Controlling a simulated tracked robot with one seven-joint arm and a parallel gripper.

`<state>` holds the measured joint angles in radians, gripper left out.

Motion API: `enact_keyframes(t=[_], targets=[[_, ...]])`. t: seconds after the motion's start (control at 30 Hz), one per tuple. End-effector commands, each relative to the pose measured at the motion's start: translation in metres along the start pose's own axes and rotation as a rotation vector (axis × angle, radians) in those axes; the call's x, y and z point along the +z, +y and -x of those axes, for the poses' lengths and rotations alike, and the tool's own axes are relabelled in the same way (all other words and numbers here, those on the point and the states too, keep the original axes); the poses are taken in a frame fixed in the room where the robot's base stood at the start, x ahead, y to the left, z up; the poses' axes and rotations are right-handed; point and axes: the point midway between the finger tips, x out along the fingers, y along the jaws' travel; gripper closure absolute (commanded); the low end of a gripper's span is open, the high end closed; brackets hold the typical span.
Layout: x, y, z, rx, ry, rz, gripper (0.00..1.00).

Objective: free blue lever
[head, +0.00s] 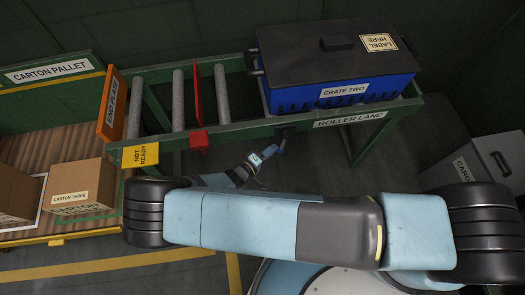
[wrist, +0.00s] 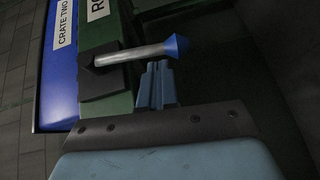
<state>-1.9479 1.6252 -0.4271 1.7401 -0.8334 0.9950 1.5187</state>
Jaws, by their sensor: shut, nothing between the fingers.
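The blue lever shows in the wrist view as a grey metal rod with a flared blue knob (wrist: 175,46). Its rod comes out of a dark block (wrist: 103,85) on the green rail. In the head view the knob (head: 281,146) is small, below the front rail of the roller lane (head: 300,131). My gripper (wrist: 157,68) is shut and empty, its tips right beside the rod near the knob; I cannot tell whether they touch. In the head view my gripper (head: 268,152) is just left of the knob. The blue crate two (head: 372,91) with a dark lid sits on the lane's right part.
A red upright plate (head: 197,95) stands between rollers left of the crate. A yellow "not ready" sign (head: 140,155) hangs on the lane's left front. An orange end plate (head: 111,103) closes the left end. Carton three (head: 78,188) sits on a pallet at left; a grey bin (head: 485,165) stands right.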

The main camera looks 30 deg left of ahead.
Motion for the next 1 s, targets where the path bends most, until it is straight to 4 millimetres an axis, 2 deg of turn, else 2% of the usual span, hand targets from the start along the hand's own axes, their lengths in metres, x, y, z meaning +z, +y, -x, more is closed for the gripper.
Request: enact_keyframes(t=[0.5,0.83,1.0], targets=[[0.005,0.000,-0.005,0.004,0.000,0.004,1.00],[0.018,-0.004,-0.021,0.069,0.000,0.047,1.00],[0.020,-0.004,-0.023,0.068,-0.003,0.047,1.00]])
